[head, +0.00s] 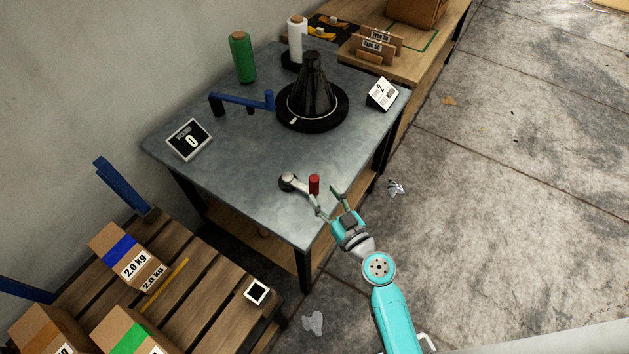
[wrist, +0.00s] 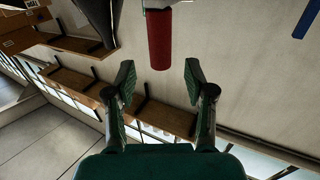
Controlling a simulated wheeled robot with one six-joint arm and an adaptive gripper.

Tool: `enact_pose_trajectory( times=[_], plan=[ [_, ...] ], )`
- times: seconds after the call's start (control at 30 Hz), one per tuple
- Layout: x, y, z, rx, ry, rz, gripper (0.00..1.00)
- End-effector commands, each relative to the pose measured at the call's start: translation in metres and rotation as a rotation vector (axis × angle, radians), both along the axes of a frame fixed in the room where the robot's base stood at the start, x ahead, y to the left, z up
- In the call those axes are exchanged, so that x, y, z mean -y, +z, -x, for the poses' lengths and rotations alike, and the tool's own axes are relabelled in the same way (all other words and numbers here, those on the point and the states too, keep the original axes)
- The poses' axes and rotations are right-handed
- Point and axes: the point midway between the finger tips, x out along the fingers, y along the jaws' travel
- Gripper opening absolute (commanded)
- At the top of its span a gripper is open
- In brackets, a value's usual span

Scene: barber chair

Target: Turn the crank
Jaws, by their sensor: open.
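The crank (head: 293,183) is at the front edge of the metal-topped table in the head view, with a pale grey arm. Its red upright handle (head: 314,184) stands at the arm's right end. My gripper (head: 327,199) is open, just to the right and front of the handle. In the wrist view the red handle (wrist: 159,40) hangs from the top of the picture, beyond and between the two fingertips of my gripper (wrist: 158,85). The fingers appear apart from the handle, with nothing held.
The table (head: 240,160) also holds a black cone on a round base (head: 311,105), a blue bracket (head: 240,100), a green spool (head: 242,57) and number signs (head: 189,139). A pallet with boxes (head: 128,258) stands at lower left. The floor at right is mostly clear.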

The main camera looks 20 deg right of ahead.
Motion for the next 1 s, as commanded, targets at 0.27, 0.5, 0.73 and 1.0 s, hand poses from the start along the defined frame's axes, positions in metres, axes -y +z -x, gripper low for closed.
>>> enact_pose_trajectory(
  times=[0.27,0.5,0.73,1.0],
  plan=[
    [-0.007,0.001,-0.043,0.001,0.001,0.0,0.54],
    [-0.009,0.0,-0.057,0.0,-0.001,0.0,0.54],
    [-0.009,0.0,-0.058,0.0,-0.001,0.0,0.54],
    [-0.009,0.0,-0.058,0.0,-0.001,0.0,0.0]
  ],
)
